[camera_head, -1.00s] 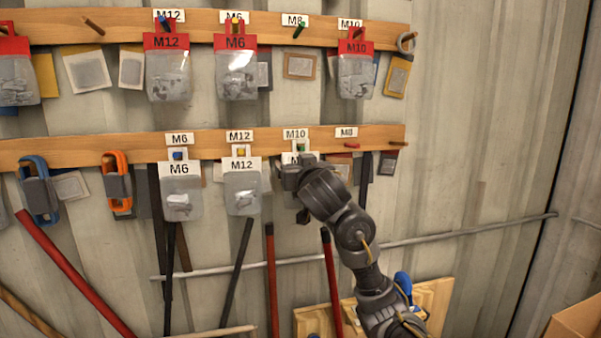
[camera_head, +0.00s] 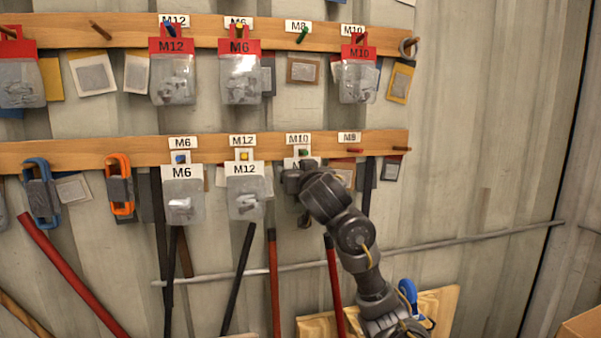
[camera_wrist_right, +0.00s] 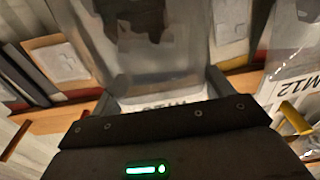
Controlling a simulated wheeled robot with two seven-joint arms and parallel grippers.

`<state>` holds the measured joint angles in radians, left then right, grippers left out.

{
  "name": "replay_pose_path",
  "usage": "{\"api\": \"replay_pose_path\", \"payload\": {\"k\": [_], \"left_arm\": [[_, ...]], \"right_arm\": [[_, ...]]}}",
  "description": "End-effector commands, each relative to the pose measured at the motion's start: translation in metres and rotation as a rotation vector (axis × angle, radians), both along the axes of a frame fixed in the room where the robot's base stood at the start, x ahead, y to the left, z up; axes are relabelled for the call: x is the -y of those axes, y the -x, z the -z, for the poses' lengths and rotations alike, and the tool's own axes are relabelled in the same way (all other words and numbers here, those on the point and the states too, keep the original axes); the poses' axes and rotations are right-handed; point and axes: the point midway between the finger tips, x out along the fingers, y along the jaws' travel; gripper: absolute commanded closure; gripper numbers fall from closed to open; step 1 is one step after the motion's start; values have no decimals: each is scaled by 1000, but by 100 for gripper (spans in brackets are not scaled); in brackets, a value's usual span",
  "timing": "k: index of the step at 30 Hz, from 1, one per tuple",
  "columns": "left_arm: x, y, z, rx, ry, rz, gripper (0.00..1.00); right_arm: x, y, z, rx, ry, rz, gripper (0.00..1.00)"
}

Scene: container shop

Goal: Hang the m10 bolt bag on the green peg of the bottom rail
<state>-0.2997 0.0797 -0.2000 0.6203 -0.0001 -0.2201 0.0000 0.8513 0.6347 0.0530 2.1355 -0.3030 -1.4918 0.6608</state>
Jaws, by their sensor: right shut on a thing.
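The green peg (camera_head: 303,153) sits on the bottom rail (camera_head: 80,151) under an M10 label (camera_head: 298,139). My right gripper (camera_head: 298,180) is just below this peg, shut on the m10 bolt bag. In the right wrist view the clear bag (camera_wrist_right: 150,50), with dark bolts inside, and its white header (camera_wrist_right: 165,104) are between my fingers. In the head view my gripper hides most of the bag. A bit of white header shows around the green peg; I cannot tell whether the peg passes through its hole. My left gripper is not in view.
An M12 bag (camera_head: 246,200) on a yellow peg (camera_head: 244,156) hangs close left of my gripper, with an M6 bag (camera_head: 183,205) beyond it. A red peg (camera_head: 354,150) is to the right. Red-headed bags hang on the top rail (camera_head: 120,37).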

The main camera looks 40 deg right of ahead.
Motion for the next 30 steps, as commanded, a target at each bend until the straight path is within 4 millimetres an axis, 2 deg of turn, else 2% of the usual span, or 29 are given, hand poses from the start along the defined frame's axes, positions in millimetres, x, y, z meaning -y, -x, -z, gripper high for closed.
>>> {"api": "replay_pose_path", "payload": {"k": [1,2,6,13,17,30], "left_arm": [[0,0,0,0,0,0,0],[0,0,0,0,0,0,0],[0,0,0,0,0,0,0],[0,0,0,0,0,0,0],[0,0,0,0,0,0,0],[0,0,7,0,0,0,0]], "right_arm": [[0,0,0,0,0,0,45],[0,0,0,0,0,0,17],[0,0,0,0,0,0,0],[-1,1,0,0,0,-1,0],[-7,10,0,2,-2,-3,0],[-45,81,2,4,0,-1,0]]}}
